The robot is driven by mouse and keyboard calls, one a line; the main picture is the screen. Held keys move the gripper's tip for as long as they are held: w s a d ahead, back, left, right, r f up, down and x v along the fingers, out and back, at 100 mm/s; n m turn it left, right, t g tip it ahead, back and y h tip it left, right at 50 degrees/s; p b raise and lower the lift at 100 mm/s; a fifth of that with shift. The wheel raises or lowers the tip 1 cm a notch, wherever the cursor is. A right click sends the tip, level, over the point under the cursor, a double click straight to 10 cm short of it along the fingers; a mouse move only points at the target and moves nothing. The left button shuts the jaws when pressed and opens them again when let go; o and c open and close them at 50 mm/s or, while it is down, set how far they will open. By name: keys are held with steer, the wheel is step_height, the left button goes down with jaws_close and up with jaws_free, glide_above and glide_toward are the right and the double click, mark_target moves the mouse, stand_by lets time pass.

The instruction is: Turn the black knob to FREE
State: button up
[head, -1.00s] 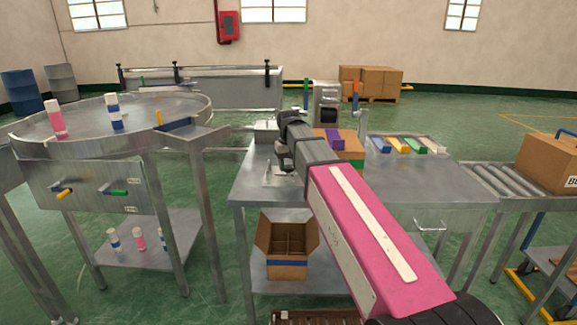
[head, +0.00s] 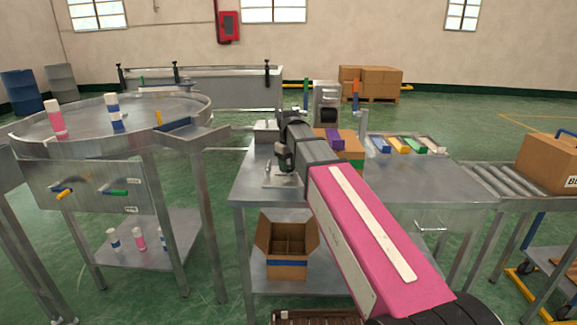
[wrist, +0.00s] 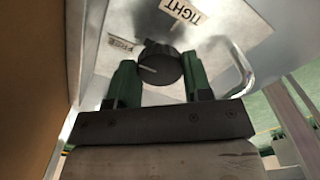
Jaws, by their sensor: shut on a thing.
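The black knob (wrist: 160,65) shows in the wrist view between the two green fingers of my gripper (wrist: 158,80). The fingers are shut on its sides. A white line on the knob points left and slightly up, toward a small label (wrist: 122,45) whose text is too small to read surely. A larger label reading TIGHT (wrist: 184,13) sits above the knob on the metal plate (wrist: 225,25). In the head view my gripper (head: 283,172) is low over the left part of the steel table, and the knob is hidden there.
A bent metal handle (wrist: 240,70) stands right of the knob in the wrist view. On the steel table (head: 400,215) a cardboard box with a purple item (head: 334,138) stands behind my arm. Several coloured blocks (head: 397,146) lie to the right. A round table (head: 85,140) stands left.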

mark_target(289, 166)
steer(key=o, duration=0.9)
step_height(289, 166, up, 11)
steer(key=shift+f, duration=0.1)
stand_by(0.3)
